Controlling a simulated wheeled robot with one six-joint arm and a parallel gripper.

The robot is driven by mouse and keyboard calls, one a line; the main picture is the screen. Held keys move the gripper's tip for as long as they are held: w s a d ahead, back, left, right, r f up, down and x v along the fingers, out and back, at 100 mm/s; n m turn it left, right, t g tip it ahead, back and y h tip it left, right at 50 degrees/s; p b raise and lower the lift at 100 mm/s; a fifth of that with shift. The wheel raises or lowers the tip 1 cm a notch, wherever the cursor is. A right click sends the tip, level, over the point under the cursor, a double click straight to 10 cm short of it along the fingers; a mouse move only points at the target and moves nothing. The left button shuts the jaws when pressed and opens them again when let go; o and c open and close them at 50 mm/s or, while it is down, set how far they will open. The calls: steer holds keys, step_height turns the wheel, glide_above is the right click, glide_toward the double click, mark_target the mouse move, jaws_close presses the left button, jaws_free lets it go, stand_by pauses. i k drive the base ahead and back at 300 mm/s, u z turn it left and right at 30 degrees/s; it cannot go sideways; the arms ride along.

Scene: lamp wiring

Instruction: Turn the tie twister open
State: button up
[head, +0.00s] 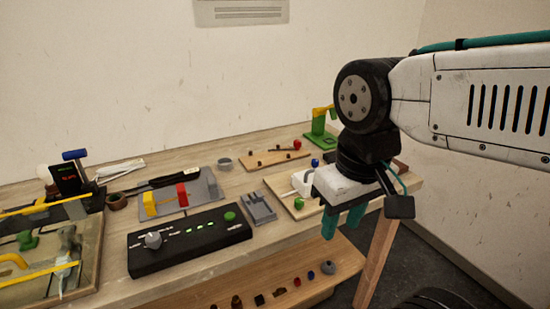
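My gripper (343,221) hangs over the right front part of the workbench, with its two teal fingers pointing down. A narrow gap shows between the fingers, and nothing shows in it. I cannot tell for sure which fixture is the tie twister. A small white fixture (302,182) with a blue knob (315,162) stands on a wooden board just left of and behind my gripper, partly hidden by it. A green knob (299,203) sits at the board's front. My gripper appears apart from them.
A black control box (190,240) with a grey dial and green button lies at the front middle. Behind it is a grey tray (205,180) with yellow and red blocks. A green stand (320,130) is at the back right. Small parts lie on a lower shelf (230,290).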

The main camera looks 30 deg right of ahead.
mark_target(297, 143)
steer(key=k, duration=0.65)
steer(key=z, duration=0.65)
steer(key=i, duration=1.35)
steer(key=u, duration=0.65)
